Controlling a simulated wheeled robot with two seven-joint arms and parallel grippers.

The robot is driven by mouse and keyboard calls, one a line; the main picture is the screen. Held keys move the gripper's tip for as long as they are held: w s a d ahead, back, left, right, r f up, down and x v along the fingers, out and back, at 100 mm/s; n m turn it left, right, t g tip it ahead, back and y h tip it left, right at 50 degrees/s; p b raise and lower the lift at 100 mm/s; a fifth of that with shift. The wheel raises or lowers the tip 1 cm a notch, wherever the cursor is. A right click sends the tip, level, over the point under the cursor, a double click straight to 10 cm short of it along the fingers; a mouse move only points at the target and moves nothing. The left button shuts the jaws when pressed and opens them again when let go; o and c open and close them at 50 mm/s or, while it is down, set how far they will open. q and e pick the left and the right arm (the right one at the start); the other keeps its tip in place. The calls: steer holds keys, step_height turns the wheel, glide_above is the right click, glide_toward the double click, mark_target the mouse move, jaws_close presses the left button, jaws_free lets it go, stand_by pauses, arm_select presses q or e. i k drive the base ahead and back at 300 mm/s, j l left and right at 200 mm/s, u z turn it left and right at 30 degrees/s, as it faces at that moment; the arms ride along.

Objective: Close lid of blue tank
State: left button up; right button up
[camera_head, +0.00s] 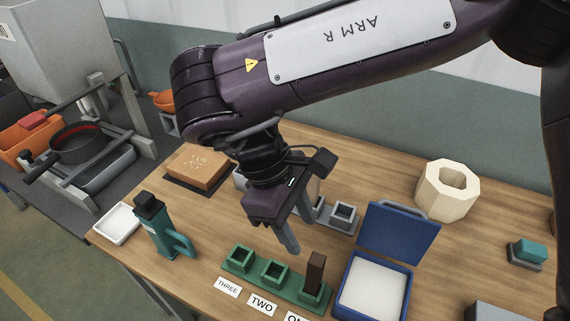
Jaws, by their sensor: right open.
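The blue tank (404,309) stands on the wooden table at the lower right of centre, cut off by the bottom edge. It is filled with something white and flat. Its blue lid (398,232) is open and stands up, tilted back, at the tank's far side, with a handle bar along its top edge. My right gripper (299,236) points down to the left of the lid, above the table and apart from the tank. Its jaws are open and empty. My left gripper is not in view.
A green three-cell holder (255,274) with a brown block (316,272) stands left of the tank. A grey holder (343,217) is behind. A cream hollow block (447,190) stands behind right, a teal tool (160,232) at left. Table right of the lid is partly clear.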

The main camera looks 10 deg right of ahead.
mark_target(394, 233)
steer(key=k+j, duration=0.85)
